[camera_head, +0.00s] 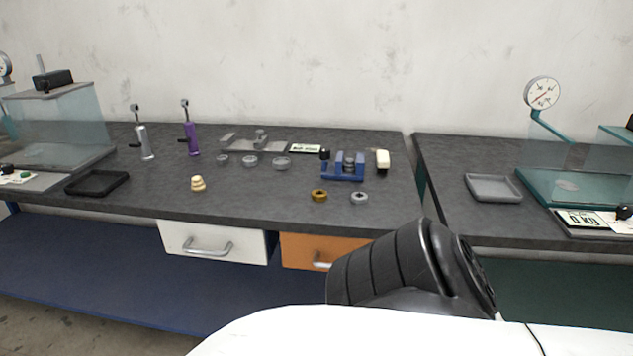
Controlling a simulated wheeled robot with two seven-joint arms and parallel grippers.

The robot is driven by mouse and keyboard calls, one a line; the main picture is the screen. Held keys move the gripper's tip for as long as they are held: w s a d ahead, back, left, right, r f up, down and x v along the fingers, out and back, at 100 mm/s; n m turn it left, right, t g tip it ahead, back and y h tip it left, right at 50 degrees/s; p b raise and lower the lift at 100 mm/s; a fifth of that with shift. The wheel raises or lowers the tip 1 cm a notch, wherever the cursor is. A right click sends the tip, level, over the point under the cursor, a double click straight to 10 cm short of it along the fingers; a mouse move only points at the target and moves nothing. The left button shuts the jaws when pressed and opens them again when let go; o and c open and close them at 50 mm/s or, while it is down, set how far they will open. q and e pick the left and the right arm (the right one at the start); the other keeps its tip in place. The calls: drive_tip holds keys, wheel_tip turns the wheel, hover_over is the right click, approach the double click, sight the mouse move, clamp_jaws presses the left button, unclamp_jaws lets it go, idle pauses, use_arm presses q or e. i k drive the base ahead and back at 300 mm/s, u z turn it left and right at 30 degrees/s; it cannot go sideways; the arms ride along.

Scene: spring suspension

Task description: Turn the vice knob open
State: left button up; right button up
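A small blue vice (343,173) stands on the dark grey workbench, right of the middle of the head view. A black knob (325,154) sits at its left end. A grey metal part is visible between the vice's blue blocks, but I cannot tell how far its jaws are apart. Neither of my grippers is in view. A black link of one of my arms (400,268) rises at the bottom right, in front of the bench edge and well short of the vice.
A gold ring (319,195) and a grey ring (359,198) lie in front of the vice. Silver (146,142) and purple (191,138) upright tools stand left. The bench's front middle is mostly clear.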

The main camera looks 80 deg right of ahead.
sight(324, 152)
drive_tip(key=z, duration=0.25)
drive_tip(key=i, duration=0.4)
drive_tip(key=z, duration=2.7)
